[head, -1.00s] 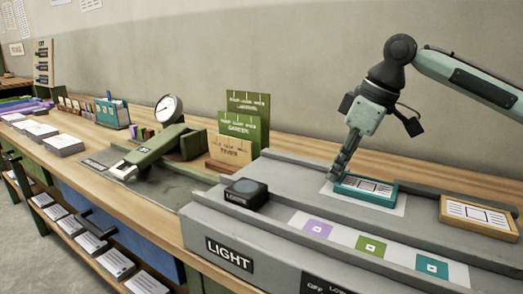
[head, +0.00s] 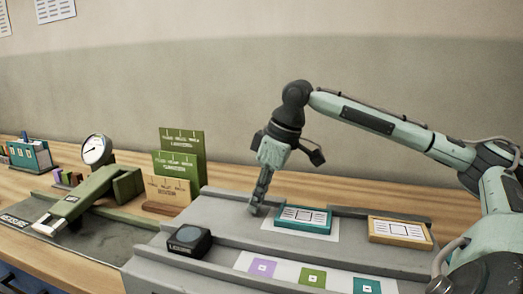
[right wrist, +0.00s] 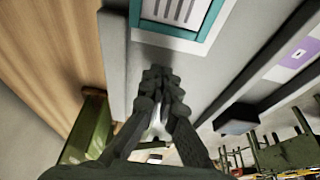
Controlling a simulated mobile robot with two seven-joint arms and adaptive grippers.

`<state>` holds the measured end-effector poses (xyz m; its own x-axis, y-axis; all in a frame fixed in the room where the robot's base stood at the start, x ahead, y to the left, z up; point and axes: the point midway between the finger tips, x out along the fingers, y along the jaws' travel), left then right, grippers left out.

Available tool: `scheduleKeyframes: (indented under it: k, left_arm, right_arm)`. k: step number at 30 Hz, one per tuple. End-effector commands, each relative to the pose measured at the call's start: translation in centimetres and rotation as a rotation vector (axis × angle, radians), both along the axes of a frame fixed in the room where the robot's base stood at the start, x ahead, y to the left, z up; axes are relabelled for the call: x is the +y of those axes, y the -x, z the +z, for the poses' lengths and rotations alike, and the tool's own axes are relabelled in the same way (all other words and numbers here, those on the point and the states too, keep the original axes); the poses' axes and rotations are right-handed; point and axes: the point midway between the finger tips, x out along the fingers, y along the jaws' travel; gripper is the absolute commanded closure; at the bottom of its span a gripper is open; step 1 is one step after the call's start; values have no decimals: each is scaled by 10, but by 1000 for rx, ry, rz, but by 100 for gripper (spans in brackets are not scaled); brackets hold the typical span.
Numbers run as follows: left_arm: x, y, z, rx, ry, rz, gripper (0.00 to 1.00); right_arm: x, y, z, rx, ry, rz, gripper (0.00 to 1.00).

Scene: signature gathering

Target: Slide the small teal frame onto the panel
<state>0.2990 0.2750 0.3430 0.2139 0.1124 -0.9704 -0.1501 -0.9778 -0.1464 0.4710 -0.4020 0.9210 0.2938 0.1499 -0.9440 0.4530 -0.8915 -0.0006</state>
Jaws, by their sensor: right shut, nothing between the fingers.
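The small teal frame (head: 301,229) holds a white printed page and lies flat on the grey console at the right. A white panel (head: 336,235) shows under and around it, its edges visible to the left, front and right. My right gripper (head: 254,207) points down just left of the teal frame, shut and empty, with a small gap between them. Whether its tips touch the console is unclear. In the right wrist view the shut fingertips (right wrist: 160,76) are close to the teal frame (right wrist: 192,44), which is cut off at the top. My left gripper is out of view.
An orange frame (head: 400,241) lies to the right. In front, a raised rail separates a strip with purple, green (head: 312,277) and teal squares. Green cards (head: 176,167) and a press (head: 80,198) stand further left.

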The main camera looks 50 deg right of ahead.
Motion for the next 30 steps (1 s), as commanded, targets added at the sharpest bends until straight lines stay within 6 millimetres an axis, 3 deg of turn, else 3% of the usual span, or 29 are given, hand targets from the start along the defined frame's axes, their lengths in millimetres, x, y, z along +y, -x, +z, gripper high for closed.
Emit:
scheduleKeyframes:
  k: [6, 13, 19, 30]
  left_arm:
    - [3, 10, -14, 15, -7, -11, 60]
    - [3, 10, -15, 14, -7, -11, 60]
    - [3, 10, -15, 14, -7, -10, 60]
    - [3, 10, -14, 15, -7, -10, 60]
  right_arm:
    - [-7, 12, 48, -8, -1, -1, 100]
    - [-12, 22, 79, -7, -1, -1, 100]
    - [-15, 27, 92, -3, -1, -1, 100]
    - [-15, 28, 95, 0, 0, -1, 100]
